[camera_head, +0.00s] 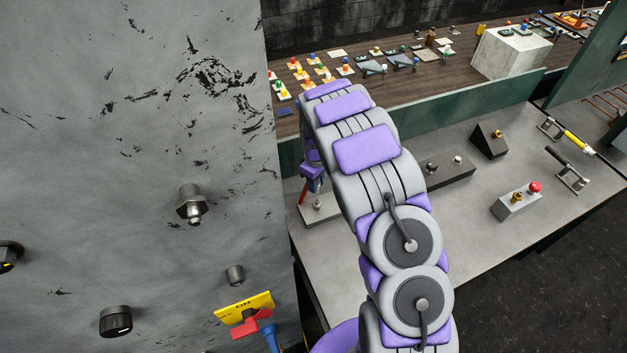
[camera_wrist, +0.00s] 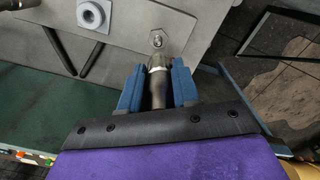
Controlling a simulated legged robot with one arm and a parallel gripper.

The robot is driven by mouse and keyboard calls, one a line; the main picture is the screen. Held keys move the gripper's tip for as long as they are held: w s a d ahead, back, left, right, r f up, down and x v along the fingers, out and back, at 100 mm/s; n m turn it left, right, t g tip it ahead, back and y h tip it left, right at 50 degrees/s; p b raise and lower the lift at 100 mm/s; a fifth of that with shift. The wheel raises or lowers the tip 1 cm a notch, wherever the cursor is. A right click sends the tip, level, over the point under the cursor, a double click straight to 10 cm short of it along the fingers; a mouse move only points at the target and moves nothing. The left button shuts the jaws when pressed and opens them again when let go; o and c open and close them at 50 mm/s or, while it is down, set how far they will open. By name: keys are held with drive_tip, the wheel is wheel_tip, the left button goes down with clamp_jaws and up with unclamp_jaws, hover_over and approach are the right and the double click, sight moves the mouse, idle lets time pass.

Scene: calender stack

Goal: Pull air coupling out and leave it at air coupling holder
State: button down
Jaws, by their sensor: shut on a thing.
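In the wrist view, my gripper (camera_wrist: 158,84) has its blue fingers closed on both sides of the air coupling (camera_wrist: 157,97), a dark cylinder with a shiny metal collar. The collar end points at a small metal fitting (camera_wrist: 156,39) on a grey plate. I cannot tell whether they touch. In the head view, my gripper (camera_head: 314,182) is mostly hidden behind my arm, above the bench's left end. A small fitting (camera_head: 318,205) on a flat base stands just below it. The coupling cannot be made out there. A metal nipple (camera_head: 191,204) on the grey wall panel is bare.
The grey bench (camera_head: 400,215) carries a dark wedge block (camera_head: 489,140), a box with a red button (camera_head: 516,201) and tool holders at right. A yellow tag (camera_head: 244,307) and a black knob (camera_head: 116,321) are on the wall panel. The bench's front middle is clear.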

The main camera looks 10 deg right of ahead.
sight(317, 200)
drive_tip(key=shift+d+f, duration=0.2)
drive_tip(key=shift+d, duration=0.15)
drive_tip(key=shift+a+f+b, duration=0.15)
drive_tip(key=shift+f, duration=0.5)
drive_tip(key=shift+a+f+b, duration=0.15)
drive_tip(key=shift+f, duration=0.5)
drive_tip(key=shift+d+f, duration=0.15)
drive_tip(key=shift+f, duration=0.9)
drive_tip(key=shift+f+b, duration=0.4)
drive_tip(key=shift+f, duration=0.95)
drive_tip(key=shift+c, duration=2.2)
unclamp_jaws()
drive_tip(key=shift+r, duration=0.1)
drive_tip(key=shift+r+p, duration=0.65)
drive_tip(key=shift+r, duration=2.8)
